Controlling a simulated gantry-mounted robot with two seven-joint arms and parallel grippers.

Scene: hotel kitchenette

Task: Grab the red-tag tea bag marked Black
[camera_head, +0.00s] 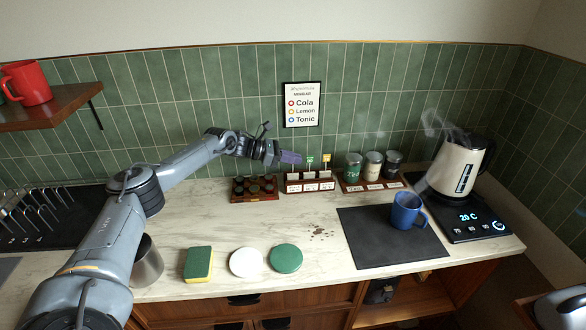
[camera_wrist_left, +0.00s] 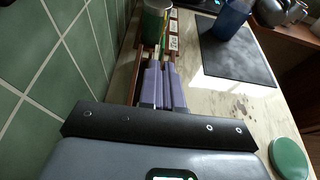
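My left gripper (camera_head: 290,157) reaches in from the left, its purple fingers at the left end of the wooden tea rack (camera_head: 311,187). Upright tags show there: a green tag (camera_head: 310,160) and a yellow tag (camera_head: 326,160). No red tag or Black marking shows in either view; the fingers cover that end of the rack. In the left wrist view the fingers (camera_wrist_left: 162,66) lie nearly parallel with a narrow gap. Whether anything is between them cannot be told. My right gripper cannot be made out.
Several canisters (camera_head: 353,166) stand right of the rack, a dark pod box (camera_head: 254,188) left of it. A blue mug (camera_head: 407,211) stands on a dark mat (camera_head: 376,248). A steaming kettle (camera_head: 461,165) is at far right. A sponge (camera_head: 198,264) and two discs lie in front.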

